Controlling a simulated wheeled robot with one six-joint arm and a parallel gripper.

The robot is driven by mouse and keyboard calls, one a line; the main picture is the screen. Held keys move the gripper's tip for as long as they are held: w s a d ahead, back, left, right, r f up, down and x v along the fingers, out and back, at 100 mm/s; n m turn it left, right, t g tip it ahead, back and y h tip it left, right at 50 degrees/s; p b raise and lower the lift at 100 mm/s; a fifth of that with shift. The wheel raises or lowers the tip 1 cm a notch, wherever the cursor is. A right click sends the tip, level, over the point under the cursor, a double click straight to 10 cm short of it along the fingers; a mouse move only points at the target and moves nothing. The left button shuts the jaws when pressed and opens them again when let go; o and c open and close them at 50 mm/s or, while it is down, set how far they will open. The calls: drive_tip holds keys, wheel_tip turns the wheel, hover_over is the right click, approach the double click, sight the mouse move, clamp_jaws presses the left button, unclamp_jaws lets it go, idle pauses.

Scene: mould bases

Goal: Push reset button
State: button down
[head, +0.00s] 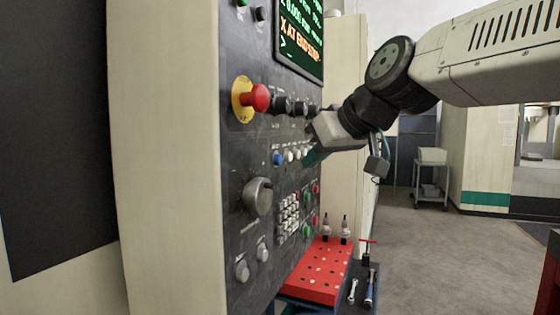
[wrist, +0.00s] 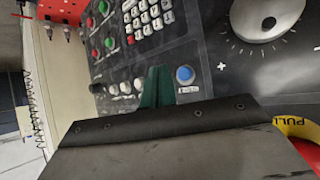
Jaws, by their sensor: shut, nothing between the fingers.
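A round blue button (head: 277,159) is at the left end of a row of small white buttons (head: 295,154) on the dark control panel (head: 240,205). The label by it is too small to read, so I cannot confirm that it is the reset button. The wrist view shows the blue button (wrist: 185,73) just right of my gripper's green fingertips (wrist: 157,85). My gripper (head: 311,158) is shut and empty, pointing at the panel by the button row. I cannot tell whether the fingertips touch the panel.
A red emergency-stop knob (head: 260,97) on a yellow ring is above the row, and a large grey dial (head: 258,197) is below. A keypad (head: 288,217) sits lower right. A red perforated tray (head: 318,272) with tool holders stands beside the panel. Open floor lies right.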

drive_tip(key=shift+w+a, duration=0.25)
drive_tip(key=shift+a, duration=0.4)
drive_tip(key=shift+w+a, duration=0.2)
drive_tip(key=shift+a, duration=0.45)
idle(1.1)
drive_tip(key=shift+w+a, duration=0.1)
drive_tip(key=shift+a, duration=0.3)
drive_tip(key=shift+w+a, duration=0.15)
drive_tip(key=shift+a, duration=0.2)
idle(0.5)
drive_tip(key=shift+d, duration=0.1)
drive_tip(key=shift+s+d, duration=0.3)
drive_tip(key=shift+d, duration=0.4)
drive_tip(key=d, duration=0.1)
drive_tip(key=s+d, duration=0.1)
drive_tip(key=d, duration=0.2)
drive_tip(key=shift+s+d, duration=0.35)
